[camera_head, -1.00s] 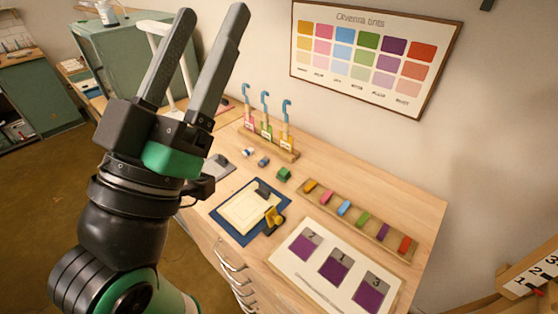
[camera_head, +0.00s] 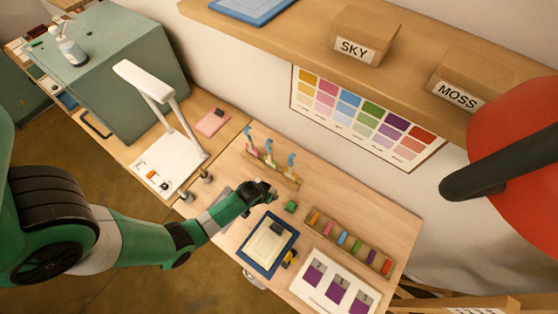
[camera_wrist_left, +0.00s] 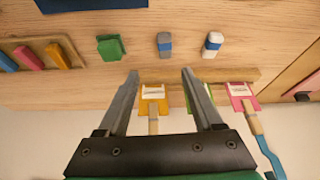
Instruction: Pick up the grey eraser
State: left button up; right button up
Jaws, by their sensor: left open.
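The grey eraser (camera_wrist_left: 165,44), with a blue band, lies on the wooden table in the left wrist view. A white eraser with a blue band (camera_wrist_left: 212,44) lies to its right, and a green block (camera_wrist_left: 111,47) to its left. My left gripper (camera_wrist_left: 160,74) is open and empty. Its fingertips are short of the grey eraser in the picture, with the eraser roughly in line with the gap. In the head view the left gripper (camera_head: 268,192) is over the table beside the green block (camera_head: 290,206), and I cannot make out the erasers there. My right gripper is not in view.
A wooden rack with labelled brushes (camera_head: 270,170) stands behind the gripper. A blue-edged board (camera_head: 252,262) and a tray of coloured sticks (camera_head: 379,268) lie nearer. A white card with purple patches (camera_head: 306,292) is at front right. A shelf (camera_head: 300,50) overhangs the back.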

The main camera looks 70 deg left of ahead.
pick_arm(q)
jog(key=b+x, duration=0.1)
jog(key=b, duration=0.1)
jog(key=b+x, duration=0.3)
jog(key=b, duration=0.1)
jog(key=shift+s+a+f, duration=0.15)
jog(key=shift+s+f, duration=0.15)
jog(key=shift+f, duration=0.1)
jog(key=shift+w+a+f, duration=0.1)
jog(key=shift+w, duration=0.05)
jog(key=b+x, duration=0.5)
jog(key=shift+s+a+f, duration=0.1)
jog(key=shift+s+f, duration=0.1)
jog(key=shift+s, duration=0.1)
jog(key=shift+w+r, duration=0.1)
jog(key=shift+r, duration=0.1)
grip_shut()
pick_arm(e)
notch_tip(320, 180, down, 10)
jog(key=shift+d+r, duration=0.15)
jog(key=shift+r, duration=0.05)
